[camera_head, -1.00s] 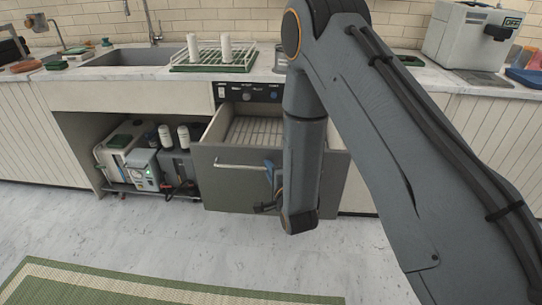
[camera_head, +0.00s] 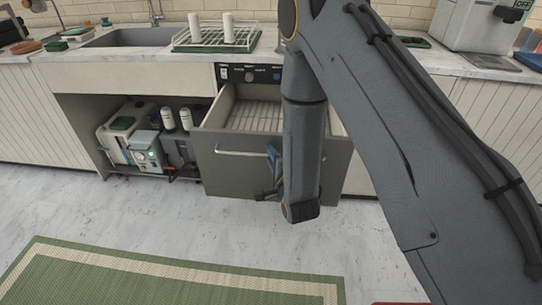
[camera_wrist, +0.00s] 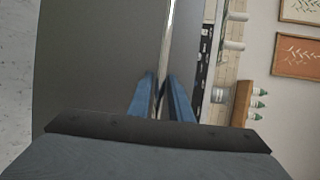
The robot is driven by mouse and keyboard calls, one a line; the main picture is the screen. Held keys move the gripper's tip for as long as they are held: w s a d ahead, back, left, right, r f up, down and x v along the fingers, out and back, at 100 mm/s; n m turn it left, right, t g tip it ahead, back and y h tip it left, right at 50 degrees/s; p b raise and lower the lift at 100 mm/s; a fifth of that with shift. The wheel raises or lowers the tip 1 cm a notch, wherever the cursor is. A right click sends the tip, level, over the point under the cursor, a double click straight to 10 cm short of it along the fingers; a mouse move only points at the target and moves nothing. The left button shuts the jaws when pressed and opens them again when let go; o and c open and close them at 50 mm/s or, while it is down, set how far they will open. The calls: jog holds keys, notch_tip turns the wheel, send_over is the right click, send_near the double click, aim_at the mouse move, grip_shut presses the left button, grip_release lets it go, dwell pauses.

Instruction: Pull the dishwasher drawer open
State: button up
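The dishwasher drawer (camera_head: 225,172) stands pulled out below the counter, with its grey front forward and part of its rack (camera_head: 255,117) visible inside. A silver bar handle (camera_head: 240,153) runs across the front. My gripper (camera_head: 272,165) is at the right part of this handle, partly hidden behind my arm in the head view. In the wrist view, the two blue fingers of my gripper (camera_wrist: 160,98) lie on either side of the handle bar (camera_wrist: 168,35), close against it. They look shut on it. The right side of the drawer front is hidden by my arm.
A dish rack (camera_head: 215,42) with two white cups stands on the counter above, beside the sink (camera_head: 125,38). Several machines (camera_head: 130,145) sit in the open bay left of the drawer. The floor (camera_head: 130,215) in front is clear, with a green rug (camera_head: 170,285) nearer.

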jog(key=v, duration=0.7)
jog(key=shift+s+d+b, duration=0.15)
jog(key=shift+s+b, duration=0.2)
jog(key=shift+r, duration=0.15)
jog(key=s+d+r+n+g+h+p, duration=0.15)
jog(key=d+r+n+g+h, duration=0.25)
jog(key=d+n+g, duration=0.5)
jog(key=s+d+r+n+g, duration=0.2)
jog(key=s+d+r, duration=0.1)
jog(key=s, duration=0.3)
jog(key=s+d+r+n+g+h+p, duration=0.1)
jog(key=s+d+r+g, duration=0.1)
jog(key=s+d+r, duration=0.2)
jog(key=s+d+r+n+g, duration=0.2)
jog(key=s+d, duration=0.3)
jog(key=s, duration=0.4)
jog(key=shift+d+r+n+h, duration=0.2)
jog(key=shift+r+n+h, duration=0.15)
jog(key=shift+r, duration=0.5)
